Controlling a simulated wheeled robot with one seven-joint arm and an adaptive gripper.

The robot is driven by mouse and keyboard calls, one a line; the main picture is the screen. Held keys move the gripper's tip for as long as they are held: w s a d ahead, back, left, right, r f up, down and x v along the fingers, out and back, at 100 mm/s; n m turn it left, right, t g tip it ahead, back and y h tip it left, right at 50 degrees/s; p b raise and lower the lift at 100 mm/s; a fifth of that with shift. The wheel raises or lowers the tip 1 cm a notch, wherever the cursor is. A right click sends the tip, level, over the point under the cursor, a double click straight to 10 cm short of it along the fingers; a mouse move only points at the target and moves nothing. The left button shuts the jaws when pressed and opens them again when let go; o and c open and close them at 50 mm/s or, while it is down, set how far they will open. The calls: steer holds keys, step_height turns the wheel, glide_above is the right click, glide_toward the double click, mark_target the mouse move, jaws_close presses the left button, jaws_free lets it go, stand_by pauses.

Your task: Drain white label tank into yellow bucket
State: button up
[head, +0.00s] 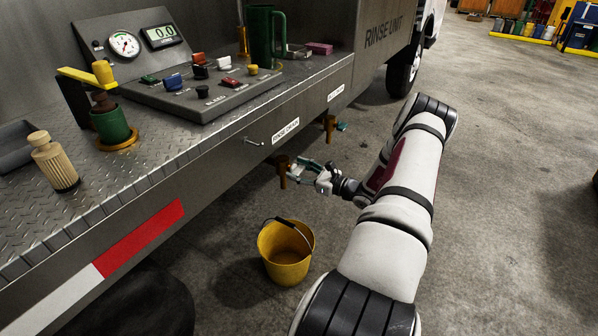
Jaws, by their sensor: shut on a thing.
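Two brown drain taps hang under the deck edge of the truck. The nearer tap (283,171) is below a white label (286,130) that seems to read "RINSE DRAIN". The yellow bucket (285,252) stands upright on the floor, lower in the picture than the nearer tap. No liquid stream shows.
The metal deck (120,168) holds a control panel (215,92), a green jug (265,38), a green pot (110,122) and a cream bottle (53,162). A small lever (253,142) projects from the deck side. The concrete floor right of my arm is clear.

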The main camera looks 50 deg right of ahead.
steer(key=n+b, duration=0.1)
steer(key=n, duration=0.3)
steer(key=shift+a+f, duration=0.1)
steer(key=shift+a, duration=0.05)
steer(key=n+b, duration=0.1)
steer(key=n, duration=0.3)
steer(key=shift+a, duration=0.1)
steer(key=n+b, duration=0.1)
steer(key=n, duration=0.1)
steer(key=n+b, duration=0.1)
steer(key=n, duration=0.1)
steer(key=shift+a+f+n, duration=0.1)
steer(key=shift+f+n, duration=0.1)
steer(key=shift+n, duration=0.1)
steer(key=shift+f+n+b, duration=0.1)
steer(key=shift+n+b, duration=0.85)
steer(key=shift+n, duration=1.05)
steer(key=o, duration=1.2)
steer(key=shift+c, duration=0.2)
steer(key=s, duration=1.2)
steer(key=shift+d, duration=0.45)
